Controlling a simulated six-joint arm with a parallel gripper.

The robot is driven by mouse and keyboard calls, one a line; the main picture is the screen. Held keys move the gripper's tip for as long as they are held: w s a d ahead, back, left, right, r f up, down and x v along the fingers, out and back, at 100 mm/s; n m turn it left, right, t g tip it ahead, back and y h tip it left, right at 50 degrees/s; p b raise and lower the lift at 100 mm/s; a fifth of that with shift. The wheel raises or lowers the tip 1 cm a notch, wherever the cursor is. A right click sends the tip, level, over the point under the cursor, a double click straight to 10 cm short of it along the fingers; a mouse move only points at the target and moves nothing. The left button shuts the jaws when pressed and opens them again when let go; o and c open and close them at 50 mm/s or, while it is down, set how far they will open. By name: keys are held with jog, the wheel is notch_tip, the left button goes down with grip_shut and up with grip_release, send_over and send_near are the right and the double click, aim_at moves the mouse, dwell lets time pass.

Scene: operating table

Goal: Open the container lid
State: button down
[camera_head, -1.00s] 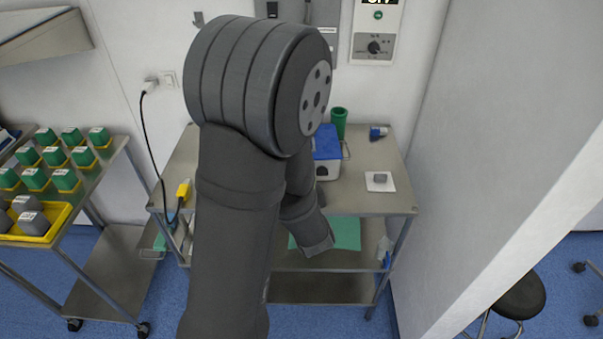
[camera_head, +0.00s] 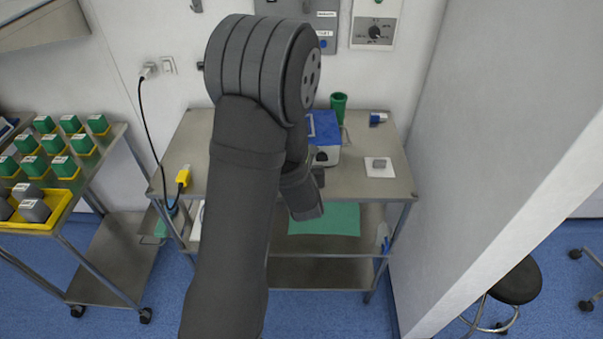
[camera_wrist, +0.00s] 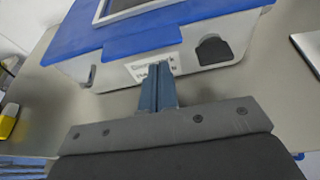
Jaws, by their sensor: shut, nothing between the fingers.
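The container is a light grey box with a blue lid (camera_head: 324,127) on the steel table, partly hidden behind my arm in the head view. In the wrist view the blue lid (camera_wrist: 170,24) lies flat and closed on the grey container body (camera_wrist: 115,78). A pale label and a dark rounded patch show on its front side. My gripper (camera_wrist: 157,68) is shut and empty, with its fingertips close to the label below the lid's front edge. I cannot tell whether they touch it. In the head view my arm hides the fingers.
A green cup (camera_head: 338,103) stands behind the container. A blue-and-white item (camera_head: 377,118) and a small grey block on a white pad (camera_head: 379,167) are to the right. A yellow object (camera_head: 183,176) is at the table's left. A cart at left holds several green-topped blocks (camera_head: 52,143).

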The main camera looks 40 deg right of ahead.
jog(key=shift+r, duration=1)
jog(key=shift+r, duration=0.2)
jog(key=w+d+r+g+y, duration=0.1)
jog(key=w+d+r, duration=0.2)
jog(key=r, duration=0.6)
jog(key=w+d+r+g+y, duration=0.1)
jog(key=w+d+r, duration=0.25)
jog(key=r, duration=0.55)
jog(key=w+d+r+g+y, duration=0.2)
jog(key=w+d+r, duration=0.1)
jog(key=w+d, duration=0.6)
jog(key=shift+w+r+g, duration=0.3)
jog(key=shift+w+r, duration=0.05)
jog(key=shift+w, duration=0.85)
